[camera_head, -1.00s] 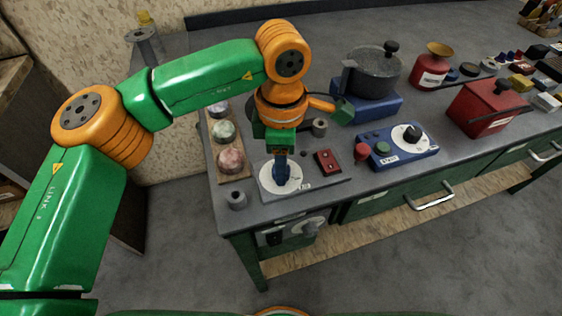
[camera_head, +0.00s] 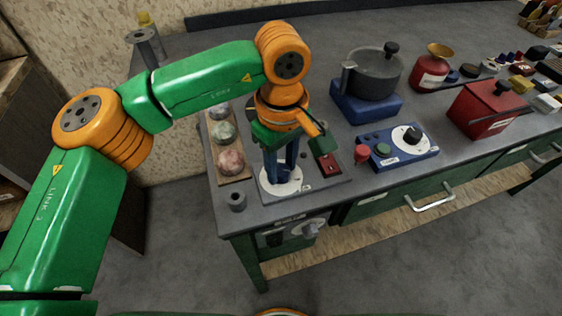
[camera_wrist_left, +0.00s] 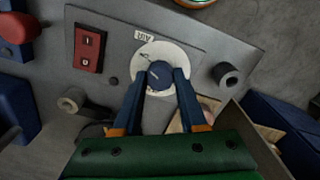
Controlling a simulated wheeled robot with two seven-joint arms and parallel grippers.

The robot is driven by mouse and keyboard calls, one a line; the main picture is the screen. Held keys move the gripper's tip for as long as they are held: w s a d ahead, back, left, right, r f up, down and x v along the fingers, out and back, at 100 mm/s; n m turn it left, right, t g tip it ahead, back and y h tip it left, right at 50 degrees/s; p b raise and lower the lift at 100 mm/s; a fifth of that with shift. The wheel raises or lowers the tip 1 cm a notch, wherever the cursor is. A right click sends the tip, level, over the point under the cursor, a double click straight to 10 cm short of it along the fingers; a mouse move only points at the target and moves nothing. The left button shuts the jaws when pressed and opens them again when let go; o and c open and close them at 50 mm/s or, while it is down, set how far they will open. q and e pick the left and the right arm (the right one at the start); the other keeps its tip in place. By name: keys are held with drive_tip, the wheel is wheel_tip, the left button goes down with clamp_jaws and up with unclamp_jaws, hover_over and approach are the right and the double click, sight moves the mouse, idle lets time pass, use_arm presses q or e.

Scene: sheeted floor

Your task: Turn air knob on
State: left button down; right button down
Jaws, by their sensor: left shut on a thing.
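The air knob (camera_wrist_left: 160,76) is a dark round knob on a white dial disc (camera_wrist_left: 174,52). A label reading AIR (camera_wrist_left: 144,37) is beside the disc on a grey panel. My left gripper (camera_head: 281,182) points down at this panel near the bench's left end. In the left wrist view its two blue fingers (camera_wrist_left: 160,80) lie on either side of the knob, and it is shut on it. The fingers hide part of the knob in the head view. My right gripper is not in view.
A red two-part switch (camera_head: 328,165) sits on the same panel. A blue box with a black dial (camera_head: 408,137) and a pot on a blue base (camera_head: 372,72) stand to the right. A tray of several stone-like balls (camera_head: 243,178) is close on the left.

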sight(282, 171)
use_arm(q)
drive_tip(key=shift+s+f+m, duration=0.1)
drive_tip(key=shift+m, duration=0.3)
drive_tip(key=shift+c, duration=2.2)
unclamp_jaws()
wheel_tip(282, 171, up, 7)
drive_tip(key=shift+d+r, duration=0.1)
drive_tip(key=shift+r, duration=0.05)
